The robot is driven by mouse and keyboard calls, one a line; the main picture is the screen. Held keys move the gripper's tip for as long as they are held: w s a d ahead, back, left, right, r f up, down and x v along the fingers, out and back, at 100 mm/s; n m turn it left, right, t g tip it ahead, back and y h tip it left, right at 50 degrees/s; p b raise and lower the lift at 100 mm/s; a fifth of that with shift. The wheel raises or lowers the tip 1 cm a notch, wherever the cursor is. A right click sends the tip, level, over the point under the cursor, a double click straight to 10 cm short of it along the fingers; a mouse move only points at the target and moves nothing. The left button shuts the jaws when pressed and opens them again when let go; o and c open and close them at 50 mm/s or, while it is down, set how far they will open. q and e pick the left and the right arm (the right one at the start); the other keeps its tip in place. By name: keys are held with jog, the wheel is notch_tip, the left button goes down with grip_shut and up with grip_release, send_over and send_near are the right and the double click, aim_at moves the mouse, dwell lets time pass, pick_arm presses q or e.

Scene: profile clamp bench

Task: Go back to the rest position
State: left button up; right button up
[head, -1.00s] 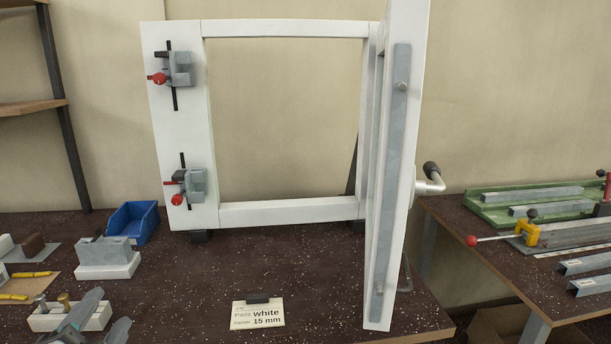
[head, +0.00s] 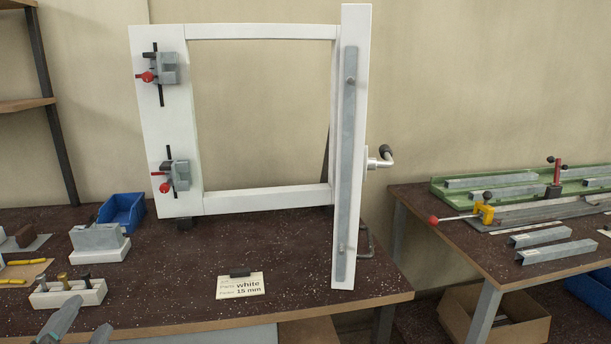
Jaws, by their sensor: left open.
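My left gripper (head: 80,328) shows at the bottom left edge of the head view. Its two grey fingers are apart, with nothing seen between them. It is just in front of a white block with several pegs (head: 68,293). The rest of my left arm is out of the picture. My right gripper is not in view. A white frame (head: 265,197) stands upright on the dark speckled bench (head: 200,260). A grey metal strip (head: 347,170) lies along its right post, and two red-handled clamps sit on its left post, an upper one (head: 167,70) and a lower one (head: 178,174).
A blue bin (head: 122,211), a grey block on a white base (head: 99,243) and yellow pens (head: 22,262) are at the left. A card reading "white 15 mm" (head: 241,286) stands near the front edge. A second bench (head: 470,246) with metal profiles is at the right, a cardboard box (head: 495,325) below.

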pick_arm(q)
jog(key=w+d+f+m+g+h+p, duration=0.1)
jog(key=d+f+g+h+p, duration=0.15)
jog(key=f, duration=0.45)
jog(key=w+d+f+g+h+p, duration=0.1)
jog(key=w+d+f+g+p, duration=0.15)
jog(key=f, duration=0.45)
jog(key=w+d+f+m+g+h+p, duration=0.1)
jog(key=d+f+g+p, duration=0.25)
jog(key=f, duration=0.45)
jog(key=s+d+f+n+g+h+p, duration=0.1)
jog(key=s+d+f+n+g+h, duration=0.1)
jog(key=s+d+f+n+g, duration=0.2)
jog(key=s+d+f+n+g+h+p, duration=0.2)
jog(key=s+d+f+n+g, duration=0.2)
jog(key=s+d+f+n, duration=0.3)
jog(key=s+f+n, duration=0.3)
jog(key=s+f, duration=0.1)
jog(key=s, duration=0.1)
jog(key=shift+s+f, duration=0.2)
jog(key=shift+f, duration=0.15)
jog(key=shift+r+g, duration=0.1)
jog(key=shift+g, duration=0.15)
